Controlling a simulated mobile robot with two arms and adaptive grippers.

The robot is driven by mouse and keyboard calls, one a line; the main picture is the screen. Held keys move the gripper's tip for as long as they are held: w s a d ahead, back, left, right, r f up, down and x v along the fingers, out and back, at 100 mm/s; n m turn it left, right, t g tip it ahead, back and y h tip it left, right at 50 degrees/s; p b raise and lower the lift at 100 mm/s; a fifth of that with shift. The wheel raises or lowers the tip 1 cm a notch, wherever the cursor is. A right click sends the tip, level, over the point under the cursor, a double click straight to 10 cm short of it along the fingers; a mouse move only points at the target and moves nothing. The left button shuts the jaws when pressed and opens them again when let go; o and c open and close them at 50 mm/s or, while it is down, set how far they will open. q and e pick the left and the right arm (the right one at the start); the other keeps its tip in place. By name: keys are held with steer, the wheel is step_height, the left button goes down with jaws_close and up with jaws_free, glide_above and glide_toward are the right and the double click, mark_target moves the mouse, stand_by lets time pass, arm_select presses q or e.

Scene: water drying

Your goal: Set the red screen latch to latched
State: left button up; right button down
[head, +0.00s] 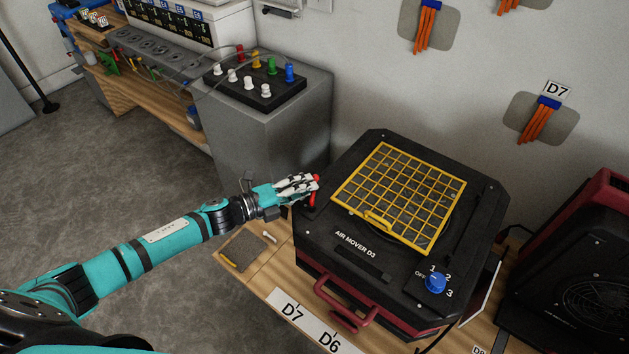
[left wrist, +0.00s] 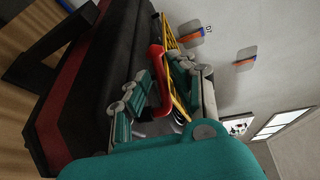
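The red screen latch (head: 315,192) is a small red lever at the left edge of the black air mover D3 (head: 400,272), beside the yellow screen (head: 372,220). The screen lies flat over the top. My left gripper (head: 314,182) is at the latch and partly covers it. In the left wrist view, the red latch (left wrist: 156,70) stands between the two fingers of my left gripper (left wrist: 165,75), which are spread apart on either side of it. I cannot tell whether a finger touches it. My right gripper is in neither view.
A blue knob (head: 435,283) is at the front right of the air mover. A red handle (head: 345,305) sticks out in front. A grey cabinet with a peg block (head: 262,95) stands behind left. Another red-and-black machine (head: 580,260) is at right.

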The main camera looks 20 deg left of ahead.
arm_select(q)
steer(key=shift+x, duration=1.55)
steer(key=shift+c, duration=0.2)
jaws_close()
steer(key=shift+f, duration=0.1)
